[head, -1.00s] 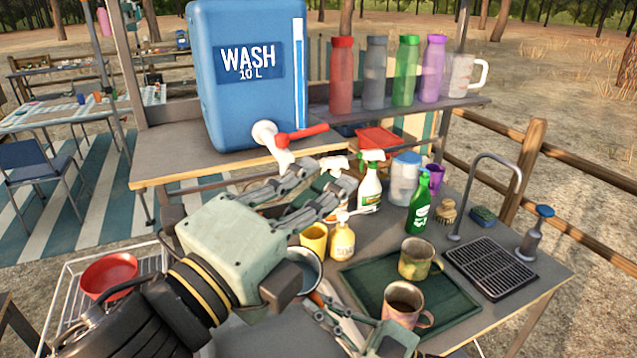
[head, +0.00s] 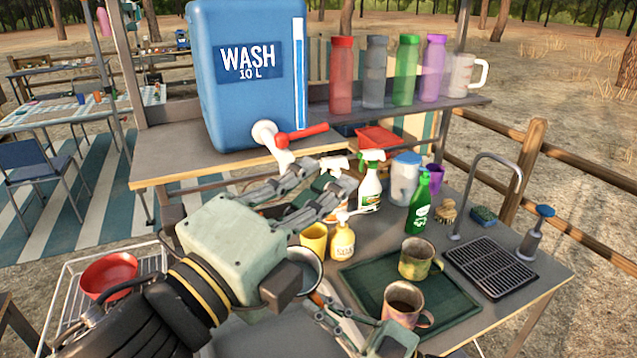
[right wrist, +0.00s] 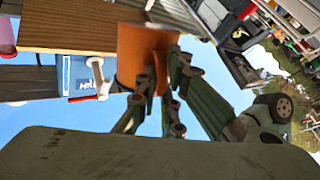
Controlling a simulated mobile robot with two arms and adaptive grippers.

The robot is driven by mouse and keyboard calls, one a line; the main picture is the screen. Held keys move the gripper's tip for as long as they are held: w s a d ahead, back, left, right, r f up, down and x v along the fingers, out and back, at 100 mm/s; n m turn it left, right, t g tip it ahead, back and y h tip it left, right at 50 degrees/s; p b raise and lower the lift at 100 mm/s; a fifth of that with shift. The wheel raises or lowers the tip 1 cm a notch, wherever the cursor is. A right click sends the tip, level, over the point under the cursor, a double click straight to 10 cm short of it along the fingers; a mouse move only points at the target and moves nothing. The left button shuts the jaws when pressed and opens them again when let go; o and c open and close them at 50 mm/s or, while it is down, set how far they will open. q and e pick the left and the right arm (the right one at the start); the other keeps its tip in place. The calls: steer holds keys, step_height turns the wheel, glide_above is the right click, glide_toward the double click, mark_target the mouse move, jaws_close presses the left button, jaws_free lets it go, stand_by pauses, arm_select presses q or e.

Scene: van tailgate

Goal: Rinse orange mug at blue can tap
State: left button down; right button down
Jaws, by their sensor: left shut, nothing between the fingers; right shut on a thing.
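The blue can (head: 225,95), marked WASH 10 L, stands on the upper shelf. Its white tap (head: 270,135) has a red lever (head: 303,132) pointing right. My left gripper (head: 325,182) is shut and empty, just below and right of the tap. My right gripper (head: 335,312) is low in the head view, shut on the orange mug (right wrist: 142,52), which shows clearly in the right wrist view. In the head view my left wrist hides much of the mug; a pale rim and dark inside show (head: 311,268).
A green tray (head: 360,276) holds a speckled mug (head: 419,261) and a brown mug (head: 402,303), close to my right gripper. A yellow cup (head: 314,240), a soap bottle (head: 341,242) and spray bottles stand behind. A drain grate (head: 490,268) lies at the right.

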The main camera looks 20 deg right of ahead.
steer(key=shift+r, duration=0.15)
steer(key=shift+s+r+p, duration=0.2)
steer(key=shift+r+p, duration=0.05)
steer(key=shift+p, duration=0.2)
steer(key=s+r+p, duration=0.1)
steer(key=s+p, duration=0.1)
steer(key=s+a+r+p, duration=0.1)
steer(key=s+r+p, duration=0.1)
steer(key=p, duration=0.1)
steer(key=shift+s+a+r, duration=0.15)
steer(key=shift+s+r, duration=0.05)
steer(key=shift+s, duration=0.05)
steer(key=shift+f, duration=0.1)
stand_by(0.8)
